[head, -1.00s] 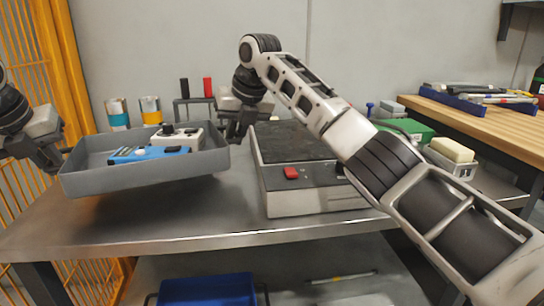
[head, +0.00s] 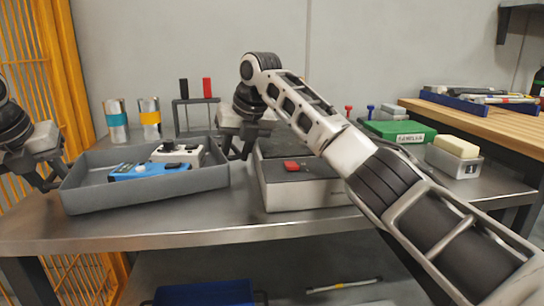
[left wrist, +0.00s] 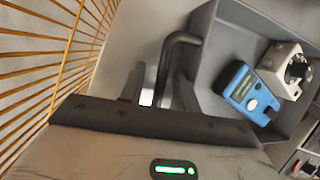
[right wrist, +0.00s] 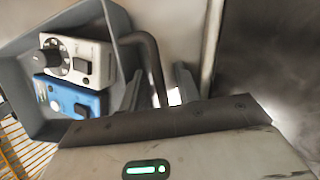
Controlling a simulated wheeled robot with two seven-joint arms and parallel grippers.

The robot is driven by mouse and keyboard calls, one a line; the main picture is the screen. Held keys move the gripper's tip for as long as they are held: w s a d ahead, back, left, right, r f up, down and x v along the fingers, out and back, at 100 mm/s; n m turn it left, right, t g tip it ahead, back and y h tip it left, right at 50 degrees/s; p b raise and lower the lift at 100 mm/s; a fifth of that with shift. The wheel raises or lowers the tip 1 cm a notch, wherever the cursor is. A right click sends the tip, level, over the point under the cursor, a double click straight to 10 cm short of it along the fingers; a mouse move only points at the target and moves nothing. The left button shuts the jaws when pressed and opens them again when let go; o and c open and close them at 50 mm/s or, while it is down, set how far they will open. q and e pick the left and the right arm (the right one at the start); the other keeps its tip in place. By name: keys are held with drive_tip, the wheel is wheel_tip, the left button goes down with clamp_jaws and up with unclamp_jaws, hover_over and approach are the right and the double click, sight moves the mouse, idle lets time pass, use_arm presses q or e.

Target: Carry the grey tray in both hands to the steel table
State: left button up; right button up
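The grey tray (head: 150,200) is on the left part of the steel table (head: 240,225) and appears to rest level on its top. It holds a blue device (head: 150,170) and a white device with a black knob (head: 178,152). My left gripper (head: 50,183) is at the tray's left end. In the left wrist view its fingers (left wrist: 160,92) stand apart, on either side of the dark bar handle (left wrist: 180,40). My right gripper (head: 237,152) is at the right end. In the right wrist view its fingers (right wrist: 160,92) also stand apart around a handle (right wrist: 150,45).
A grey box with a red button (head: 291,165) stands right of the tray, close to my right gripper. Two cans (head: 116,122) and a small rack (head: 195,102) are behind. A green box (head: 400,131) and a wooden bench (head: 500,117) are at right. A yellow grille (head: 50,70) is at left.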

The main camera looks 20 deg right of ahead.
use_arm(q)
drive_tip(key=v, duration=1.2)
use_arm(e)
drive_tip(key=v, duration=1.2)
use_arm(q)
drive_tip(key=shift+w, duration=0.1)
